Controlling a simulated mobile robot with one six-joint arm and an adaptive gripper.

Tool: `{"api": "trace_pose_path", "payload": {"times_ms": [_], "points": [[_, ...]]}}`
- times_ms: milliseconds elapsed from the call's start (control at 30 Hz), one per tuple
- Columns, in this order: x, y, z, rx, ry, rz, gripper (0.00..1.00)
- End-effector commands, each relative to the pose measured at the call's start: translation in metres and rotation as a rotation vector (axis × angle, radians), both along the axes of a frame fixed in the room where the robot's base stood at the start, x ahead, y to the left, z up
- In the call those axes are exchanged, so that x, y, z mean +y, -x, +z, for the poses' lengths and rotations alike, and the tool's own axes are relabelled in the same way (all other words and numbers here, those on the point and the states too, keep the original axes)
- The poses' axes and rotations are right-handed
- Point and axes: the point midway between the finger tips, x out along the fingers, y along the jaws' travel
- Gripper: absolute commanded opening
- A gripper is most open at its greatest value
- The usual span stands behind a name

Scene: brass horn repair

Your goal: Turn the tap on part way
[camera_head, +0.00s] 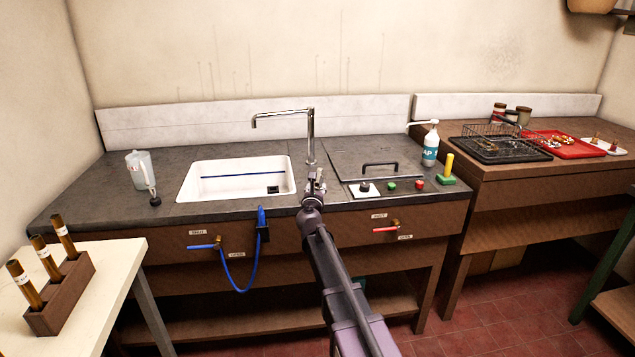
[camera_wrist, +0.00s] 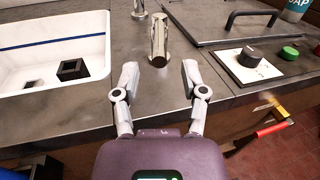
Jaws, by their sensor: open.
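The chrome tap (camera_head: 311,138) stands on the counter behind and right of the sink, its spout reaching left. Its lower post (camera_wrist: 138,8) shows at the top of the wrist view. A short chrome stub with a dark end (camera_wrist: 158,45) stands beyond my fingers, roughly centred between them; I cannot tell if it belongs to the tap. My gripper (camera_head: 314,184) is in front of the tap near the counter's front edge. In the wrist view my gripper (camera_wrist: 160,72) is open and empty, its fingertips apart from the stub.
The white sink (camera_head: 185,188) lies left. A blue-handled valve (camera_head: 203,246) and a red-handled valve (camera_head: 387,228) are on the front panel. A dark knob (camera_head: 365,187), green and red buttons, a lid with a black handle (camera_head: 380,164) and a soap bottle (camera_head: 431,145) are right.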

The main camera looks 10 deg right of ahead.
Motion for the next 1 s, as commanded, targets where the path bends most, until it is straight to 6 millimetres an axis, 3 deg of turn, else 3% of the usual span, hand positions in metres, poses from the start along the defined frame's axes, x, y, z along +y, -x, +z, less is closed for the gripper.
{"api": "trace_pose_path", "payload": {"times_ms": [100, 333, 833, 867, 1000], "points": [[-0.004, -0.021, 0.000, 0.000, 0.000, 0.000, 0.55], [-0.010, -0.044, 0.000, 0.000, 0.000, 0.002, 0.55], [-0.012, -0.052, 0.000, 0.000, 0.000, 0.002, 0.55], [-0.012, -0.052, 0.000, 0.000, 0.000, 0.003, 0.49], [-0.012, -0.052, 0.000, 0.000, 0.000, 0.003, 0.08]]}}
